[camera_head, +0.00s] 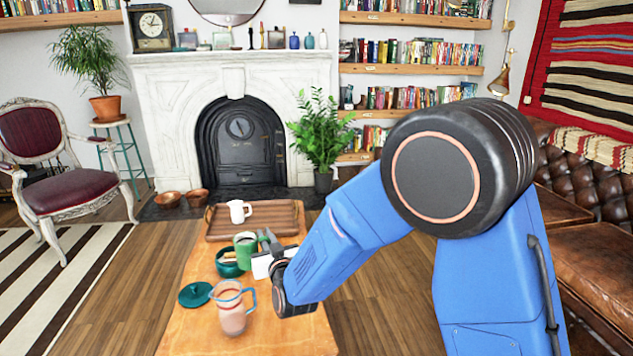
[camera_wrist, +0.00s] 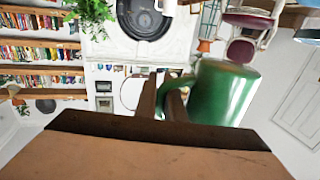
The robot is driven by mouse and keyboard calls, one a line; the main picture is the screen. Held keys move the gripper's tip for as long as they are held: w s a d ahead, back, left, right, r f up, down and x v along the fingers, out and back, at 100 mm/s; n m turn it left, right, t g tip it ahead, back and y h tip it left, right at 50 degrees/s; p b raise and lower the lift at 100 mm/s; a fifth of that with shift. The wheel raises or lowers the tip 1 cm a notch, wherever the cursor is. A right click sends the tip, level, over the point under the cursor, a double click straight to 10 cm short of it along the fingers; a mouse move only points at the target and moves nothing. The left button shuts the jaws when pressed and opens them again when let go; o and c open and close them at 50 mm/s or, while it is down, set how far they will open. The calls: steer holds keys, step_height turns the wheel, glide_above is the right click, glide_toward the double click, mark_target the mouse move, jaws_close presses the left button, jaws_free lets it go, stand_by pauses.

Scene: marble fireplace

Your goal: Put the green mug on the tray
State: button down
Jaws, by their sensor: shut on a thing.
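The green mug (camera_head: 245,249) is at the middle of the low wooden table in the head view, just in front of the tray. It shows large in the wrist view (camera_wrist: 222,94), with its handle between my finger tips. My gripper (camera_head: 267,243) comes from the right and is shut on the mug's handle; its fingers also show in the wrist view (camera_wrist: 163,96). The brown wooden tray (camera_head: 278,217) lies at the table's far end. Whether the mug's base touches anything is hard to tell.
A white mug (camera_head: 238,212) stands on the tray's left half; its right half is clear. A dark green bowl (camera_head: 229,268) is close in front of the green mug. A teal lid (camera_head: 194,295) and a striped pitcher (camera_head: 232,316) are nearer on the table (camera_head: 190,335).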

steer(key=w+d+f+m+t+h, duration=0.1)
steer(key=w+d+f+m+h, duration=0.2)
steer(key=d, duration=0.5)
steer(key=w+d+f+h, duration=0.2)
steer(key=w+d+f, duration=0.3)
steer(key=d, duration=0.4)
steer(key=w+d+f+m+t+h, duration=0.1)
steer(key=w+d+f+m+h, duration=0.1)
steer(key=w+d, duration=0.45)
steer(key=d+f+m+h, duration=0.2)
steer(key=d+f+h, duration=0.15)
steer(key=d, duration=0.95)
steer(key=d+f+m+h, duration=0.25)
steer(key=d+f, duration=0.25)
steer(key=d, duration=0.9)
steer(key=s+f+n+y, duration=0.4)
steer(key=f, duration=0.9)
steer(key=shift+f+y, duration=0.15)
steer(key=shift+y, duration=0.15)
